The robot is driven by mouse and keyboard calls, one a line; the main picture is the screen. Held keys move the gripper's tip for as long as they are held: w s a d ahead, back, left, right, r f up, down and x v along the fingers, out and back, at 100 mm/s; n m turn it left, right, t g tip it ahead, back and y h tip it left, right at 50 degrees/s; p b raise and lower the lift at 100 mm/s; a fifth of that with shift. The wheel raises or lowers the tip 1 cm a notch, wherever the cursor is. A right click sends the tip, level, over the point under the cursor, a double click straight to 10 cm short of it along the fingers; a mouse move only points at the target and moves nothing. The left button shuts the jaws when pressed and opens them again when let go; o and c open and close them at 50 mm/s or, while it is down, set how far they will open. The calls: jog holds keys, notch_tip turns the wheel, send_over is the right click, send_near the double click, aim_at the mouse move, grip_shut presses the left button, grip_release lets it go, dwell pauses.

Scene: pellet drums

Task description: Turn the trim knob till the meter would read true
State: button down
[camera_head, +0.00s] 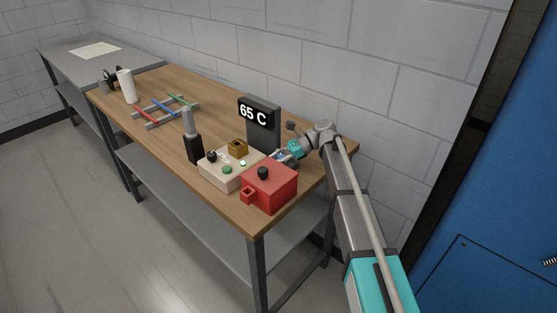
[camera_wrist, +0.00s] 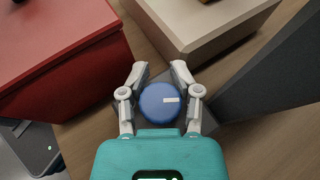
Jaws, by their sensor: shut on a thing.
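The trim knob (camera_wrist: 158,104) is a round blue cap with a short white mark, which points right in the wrist view. My gripper (camera_wrist: 158,80) has its two fingers closed on the knob's sides. In the head view my gripper (camera_head: 280,157) is low behind the red box, and its fingers and the knob are small and partly hidden there. The meter (camera_head: 262,130) is a dark upright panel just behind, and its display reads 65 C. In the wrist view its dark body (camera_wrist: 280,75) is at the right.
A red box (camera_head: 270,190) with a black knob and a cream box (camera_head: 218,174) with buttons and a brass block stand close by. A black-handled tool (camera_head: 194,148), a rack of coloured rods (camera_head: 165,108) and a white cylinder (camera_head: 126,86) stand further left. The wall is behind.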

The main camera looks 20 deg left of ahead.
jog(key=shift+s+d+n+g+h, duration=0.25)
jog(key=shift+n+g+h, duration=0.45)
jog(key=shift+n+g, duration=0.15)
jog(key=c, duration=0.5)
grip_release()
jog(key=shift+d, duration=0.1)
jog(key=shift+c, duration=0.4)
